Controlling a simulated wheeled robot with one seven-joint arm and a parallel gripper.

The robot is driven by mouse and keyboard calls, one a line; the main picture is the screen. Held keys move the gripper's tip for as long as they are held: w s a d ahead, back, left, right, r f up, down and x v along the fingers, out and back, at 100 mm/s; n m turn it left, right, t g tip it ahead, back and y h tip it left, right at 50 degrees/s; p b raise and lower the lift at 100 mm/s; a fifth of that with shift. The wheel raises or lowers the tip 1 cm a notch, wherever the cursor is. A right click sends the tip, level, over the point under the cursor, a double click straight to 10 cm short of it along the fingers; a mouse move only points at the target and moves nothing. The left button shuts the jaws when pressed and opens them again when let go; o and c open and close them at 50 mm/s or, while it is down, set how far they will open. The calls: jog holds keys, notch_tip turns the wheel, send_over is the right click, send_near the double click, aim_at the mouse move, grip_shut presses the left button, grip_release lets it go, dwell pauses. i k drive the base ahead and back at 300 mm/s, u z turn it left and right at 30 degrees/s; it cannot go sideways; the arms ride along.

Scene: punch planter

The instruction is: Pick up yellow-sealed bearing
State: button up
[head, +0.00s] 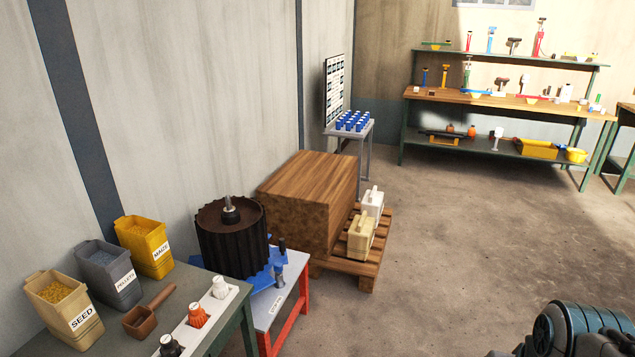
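I cannot make out a yellow-sealed bearing in the head view. The far workbench (468,93) holds many small tools and parts, too small at this distance to tell a bearing among them. Yellow items there include a yellow tray (536,149) and a yellow tub (577,155) on the lower shelf. A part of my own arm shows at the bottom right corner. My gripper's fingers are not in view.
At left, a green table (228,326) holds seed, pellet and maize bins. A ribbed black drum (232,240) stands on a red-legged stand. A wooden block (307,200) sits on a pallet (369,268). The concrete floor (480,240) at centre right is clear.

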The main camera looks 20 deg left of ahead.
aim_at(232, 212)
jog(key=z, duration=0.05)
jog(key=i, duration=1.6)
jog(key=u, duration=0.55)
jog(key=i, duration=1.2)
jog(key=u, duration=1.85)
jog(key=i, duration=0.85)
jog(key=u, duration=0.65)
